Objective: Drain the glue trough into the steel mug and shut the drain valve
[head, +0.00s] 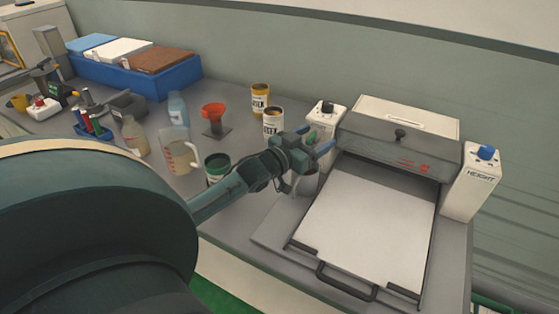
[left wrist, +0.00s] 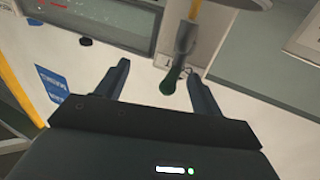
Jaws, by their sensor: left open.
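My left gripper (head: 315,142) is open at the left side of the glue machine (head: 400,138), which has a grey hood. In the left wrist view, a drain valve lever with a dark green tip (left wrist: 170,82) stands between the open fingers (left wrist: 158,78), with no clear contact. A grey steel mug (head: 305,184) is below the gripper in the head view, partly hidden by it. The trough's inside and the glue level are hidden by the hood. I cannot tell whether glue is flowing. My right gripper is not in view.
A white plate (head: 365,225) with a black front handle (head: 345,283) lies before the machine. A box with a blue knob (head: 485,155) stands at its right.

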